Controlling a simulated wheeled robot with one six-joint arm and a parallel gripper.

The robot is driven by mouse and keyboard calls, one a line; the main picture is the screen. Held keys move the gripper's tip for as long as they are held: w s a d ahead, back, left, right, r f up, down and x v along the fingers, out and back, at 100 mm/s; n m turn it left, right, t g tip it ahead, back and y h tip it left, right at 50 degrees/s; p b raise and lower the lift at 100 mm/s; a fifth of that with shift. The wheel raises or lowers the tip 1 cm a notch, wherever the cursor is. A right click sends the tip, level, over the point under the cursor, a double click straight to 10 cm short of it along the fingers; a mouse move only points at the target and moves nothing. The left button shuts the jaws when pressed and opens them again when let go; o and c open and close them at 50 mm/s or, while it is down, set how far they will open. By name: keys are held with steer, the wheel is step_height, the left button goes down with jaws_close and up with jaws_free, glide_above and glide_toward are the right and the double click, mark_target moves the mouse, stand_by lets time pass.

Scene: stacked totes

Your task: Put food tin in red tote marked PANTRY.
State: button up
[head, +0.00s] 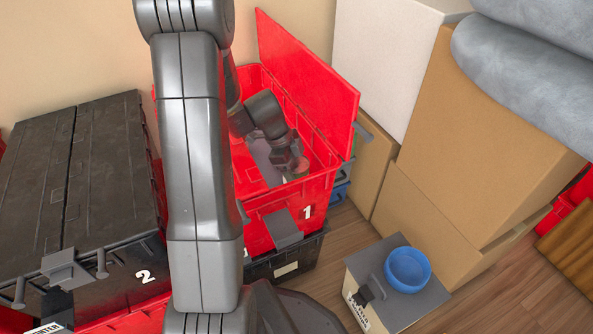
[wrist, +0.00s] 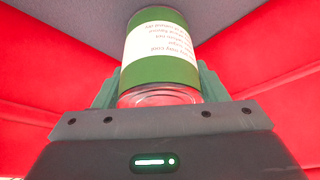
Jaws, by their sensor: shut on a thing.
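The food tin (wrist: 162,62) has a green label with a white text band and a bare metal end facing the wrist camera. My gripper (wrist: 158,88) is shut on it, with a greenish finger on each side. In the head view my gripper (head: 296,168) is inside the open red tote (head: 320,196) marked 1, near its right front wall; the tin is small and mostly hidden there. Red walls flank the tin in the wrist view, with a grey surface beyond it. I cannot tell whether the tin touches that surface. No PANTRY word is readable on the tote.
The tote's red lid (head: 308,82) stands open at the back right. A black-lidded tote marked 2 (head: 110,185) is at left. Cardboard boxes (head: 475,125) stand at right. A blue bowl (head: 408,270) sits on a small grey-topped box (head: 370,268). Some wooden floor is clear.

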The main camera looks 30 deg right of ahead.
steer(key=shift+f, duration=0.15)
steer(key=o, duration=1.3)
steer(key=p+v, duration=0.4)
steer(key=v, duration=0.8)
steer(key=shift+r, duration=0.2)
